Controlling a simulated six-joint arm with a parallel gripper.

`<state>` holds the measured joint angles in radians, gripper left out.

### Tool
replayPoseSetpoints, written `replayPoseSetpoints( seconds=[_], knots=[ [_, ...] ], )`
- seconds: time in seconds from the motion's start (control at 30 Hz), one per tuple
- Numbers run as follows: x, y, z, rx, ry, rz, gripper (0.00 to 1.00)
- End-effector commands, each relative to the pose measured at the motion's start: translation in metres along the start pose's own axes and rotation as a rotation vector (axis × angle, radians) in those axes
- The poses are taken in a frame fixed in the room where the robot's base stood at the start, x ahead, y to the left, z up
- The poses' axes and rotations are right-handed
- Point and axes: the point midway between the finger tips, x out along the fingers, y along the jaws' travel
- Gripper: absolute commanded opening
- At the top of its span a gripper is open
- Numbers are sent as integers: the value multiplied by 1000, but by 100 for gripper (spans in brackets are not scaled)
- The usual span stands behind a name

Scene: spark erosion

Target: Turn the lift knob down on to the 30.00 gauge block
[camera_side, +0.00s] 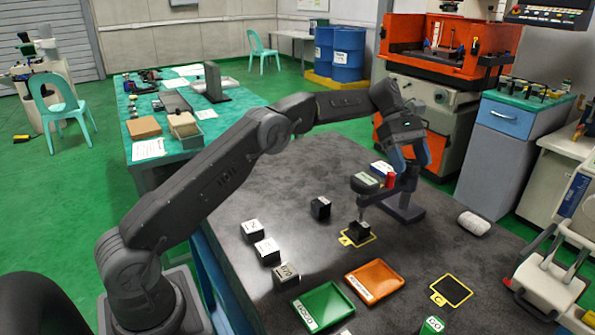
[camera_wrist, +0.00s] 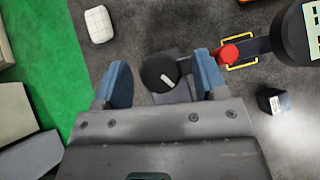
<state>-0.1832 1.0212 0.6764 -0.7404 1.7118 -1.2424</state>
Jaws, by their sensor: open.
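The lift knob (camera_wrist: 159,73) is a black round knob with a white mark, seen from above in the wrist view on the column of a dark gauge stand (camera_side: 406,206). My gripper (camera_side: 410,160) is over that column, open, with one blue finger on each side of the knob. A gap shows between the knob and each finger. The stand's arm carries a red cap (camera_wrist: 229,54) and a round gauge head (camera_side: 365,182). Below the head, a dark block (camera_side: 358,229) stands on the yellow-outlined mark A. Its value is unreadable, and contact with the probe cannot be told.
Several labelled dark blocks (camera_side: 267,250) stand at left, another (camera_side: 320,208) nearer the stand. A green tray (camera_side: 323,307), an orange tray (camera_side: 374,280) and empty mark C (camera_side: 451,291) lie in front. A white cloth (camera_side: 473,223) lies right of the stand.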

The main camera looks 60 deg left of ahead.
Motion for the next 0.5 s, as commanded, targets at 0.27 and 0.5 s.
replayPoseSetpoints(
  seconds=[0.27,0.5],
  knots=[
    [-1,-2,1,-111,-1,109,66],
    [-1,-3,1,-238,0,237,66]
  ],
)
